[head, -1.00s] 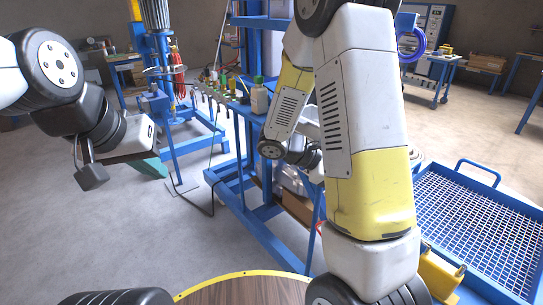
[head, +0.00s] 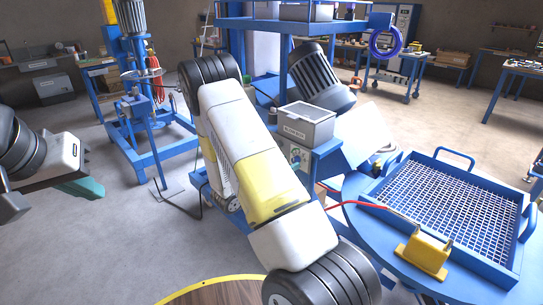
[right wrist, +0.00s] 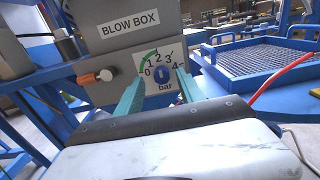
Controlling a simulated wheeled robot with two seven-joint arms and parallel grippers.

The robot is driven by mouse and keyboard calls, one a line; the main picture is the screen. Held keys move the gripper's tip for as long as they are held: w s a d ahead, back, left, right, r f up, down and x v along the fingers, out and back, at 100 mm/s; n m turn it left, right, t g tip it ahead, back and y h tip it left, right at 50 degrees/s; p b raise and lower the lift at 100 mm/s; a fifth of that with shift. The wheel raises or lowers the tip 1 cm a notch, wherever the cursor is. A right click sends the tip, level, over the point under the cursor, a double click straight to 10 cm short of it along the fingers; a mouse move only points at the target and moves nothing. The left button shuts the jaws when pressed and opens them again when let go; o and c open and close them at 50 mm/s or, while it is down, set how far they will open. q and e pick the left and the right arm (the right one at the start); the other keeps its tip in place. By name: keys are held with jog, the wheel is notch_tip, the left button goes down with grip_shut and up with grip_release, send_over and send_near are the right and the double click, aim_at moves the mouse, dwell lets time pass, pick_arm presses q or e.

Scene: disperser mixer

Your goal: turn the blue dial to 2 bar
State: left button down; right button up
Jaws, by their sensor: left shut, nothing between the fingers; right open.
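The grey blow box (right wrist: 125,40) carries a white scale plate marked 0 to 4 bar, with a green arc at its low end. The blue dial (right wrist: 162,74) sits on this plate; its pale mark looks near upright, but the exact reading is too small to tell. My right gripper (right wrist: 160,76) is open, with one teal finger on either side of the dial; contact cannot be told. The blow box also shows in the head view (head: 304,124), where my right arm hides the right gripper. My left gripper (head: 88,188) is shut and empty at the far left, away from the box.
A black knob with an orange part (right wrist: 100,76) sticks out left of the dial. A blue mesh tray (head: 445,155) stands right of the box, with a yellow block (head: 424,256) and a red cable (head: 375,206) in front. Open floor lies at left.

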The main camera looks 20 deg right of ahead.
jog(key=shift+x, duration=1)
jog(key=shift+s, duration=0.1)
grip_shut()
jog(key=shift+m, duration=0.3)
jog(key=m, duration=0.6)
jog(key=shift+m, duration=0.3)
jog(key=m, duration=0.3)
jog(key=shift+f+m, duration=0.1)
jog(key=shift+m, duration=0.2)
jog(key=shift+s+m, duration=0.1)
jog(key=shift+m, duration=1.7)
